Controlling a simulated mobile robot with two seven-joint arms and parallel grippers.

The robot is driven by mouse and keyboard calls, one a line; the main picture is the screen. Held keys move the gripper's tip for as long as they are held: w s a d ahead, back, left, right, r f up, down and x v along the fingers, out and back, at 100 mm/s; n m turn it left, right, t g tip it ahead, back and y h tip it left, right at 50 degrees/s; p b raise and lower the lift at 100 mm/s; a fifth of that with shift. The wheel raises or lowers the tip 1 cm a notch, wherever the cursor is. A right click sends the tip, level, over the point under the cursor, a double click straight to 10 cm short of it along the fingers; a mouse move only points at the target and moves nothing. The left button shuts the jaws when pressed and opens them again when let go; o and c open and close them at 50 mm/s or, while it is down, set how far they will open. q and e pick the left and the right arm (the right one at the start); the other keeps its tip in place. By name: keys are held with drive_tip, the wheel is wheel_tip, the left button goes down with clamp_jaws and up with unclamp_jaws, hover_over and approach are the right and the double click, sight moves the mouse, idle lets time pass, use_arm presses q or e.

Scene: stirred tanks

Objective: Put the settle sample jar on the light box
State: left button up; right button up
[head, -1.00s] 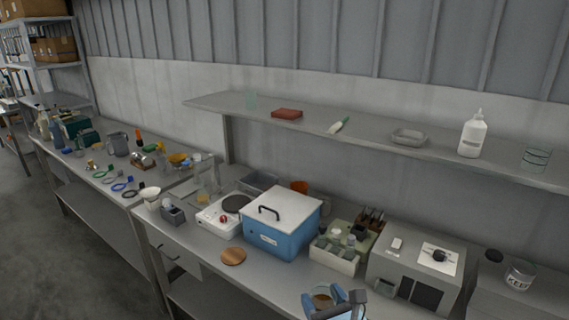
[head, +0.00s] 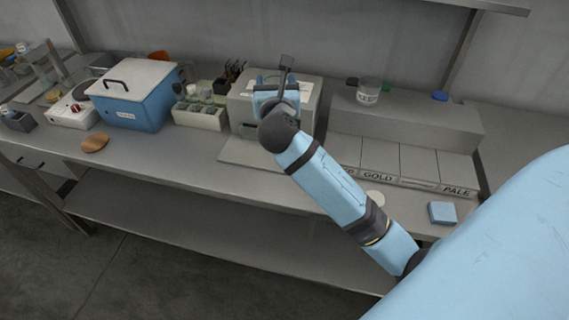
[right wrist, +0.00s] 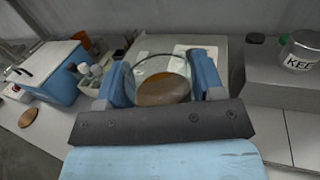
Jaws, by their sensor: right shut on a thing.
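The settle sample jar (right wrist: 163,88) is a clear round glass with brown contents, seen in the right wrist view between my fingers. My right gripper (head: 275,84) is shut on it, and it shows large in the right wrist view (right wrist: 163,82). In the head view the gripper hides the jar and is in front of a grey box (head: 243,108). To the right is a low row of whitish panels (head: 415,162) lettered GOLD and PALE, against a grey step. I cannot tell for certain which of these is the light box. My left gripper is out of view.
A jar lettered KEE (head: 368,90) stands on the grey step (head: 430,117). A blue lidded box (head: 135,105) and a vial rack (head: 200,115) stand left. A brown disc (head: 95,142) and a blue block (head: 441,212) lie near the front edge. The bench front between them is mostly clear.

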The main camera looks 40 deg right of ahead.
drive_tip(key=shift+w+d+f+m+g+h+b, duration=0.15)
drive_tip(key=shift+w+d+m+g+h+b, duration=0.1)
drive_tip(key=shift+d+m+h, duration=0.15)
drive_tip(key=shift+w+d+f+m+g+h+b, duration=0.2)
drive_tip(key=shift+d+g+h+b, duration=0.1)
drive_tip(key=shift+d, duration=0.2)
wheel_tip(320, 180, down, 19)
drive_tip(key=b, duration=0.3)
drive_tip(key=shift+f+b, duration=0.1)
drive_tip(key=shift+b, duration=0.2)
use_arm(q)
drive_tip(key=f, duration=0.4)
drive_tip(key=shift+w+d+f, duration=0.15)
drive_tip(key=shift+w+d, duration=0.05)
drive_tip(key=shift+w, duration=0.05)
use_arm(e)
drive_tip(key=shift+d, duration=0.1)
drive_tip(key=shift+f, duration=0.1)
drive_tip(key=shift+f, duration=0.1)
drive_tip(key=o, duration=1.1)
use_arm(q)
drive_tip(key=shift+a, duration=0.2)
